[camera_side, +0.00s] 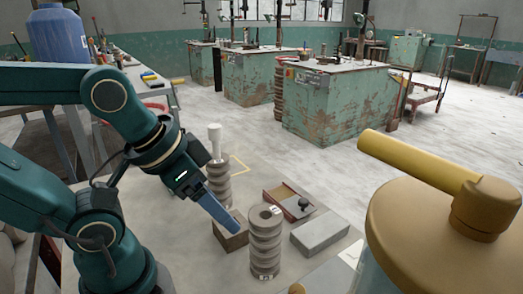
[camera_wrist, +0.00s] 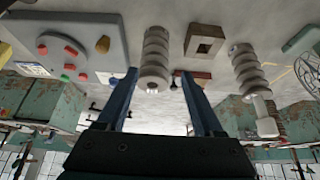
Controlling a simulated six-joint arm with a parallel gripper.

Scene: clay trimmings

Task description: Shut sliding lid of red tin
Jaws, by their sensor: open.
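The red tin (camera_side: 273,199) lies on the bench in the side view, beyond the near ring stack. Its top looks tan inside a dark red edge, with a dark knob (camera_side: 303,203) at its near right end. I cannot tell how far its lid is slid. In the wrist view a small red and tan part of the tin (camera_wrist: 200,75) shows by the right finger, mostly hidden. My gripper (camera_side: 231,225) is open and empty, pointing down to the right, left of the tin. In the wrist view its blue fingers (camera_wrist: 158,73) stand apart, the ring stack between them in the picture.
A grey ring stack (camera_side: 265,245) stands between my gripper and the tin. A brown hollow block (camera_side: 230,238) sits by the fingers. A second stack (camera_side: 218,180) stands behind. A grey slab (camera_side: 320,232) lies right of the tin. A yellow-handled vessel (camera_side: 430,230) fills the right foreground.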

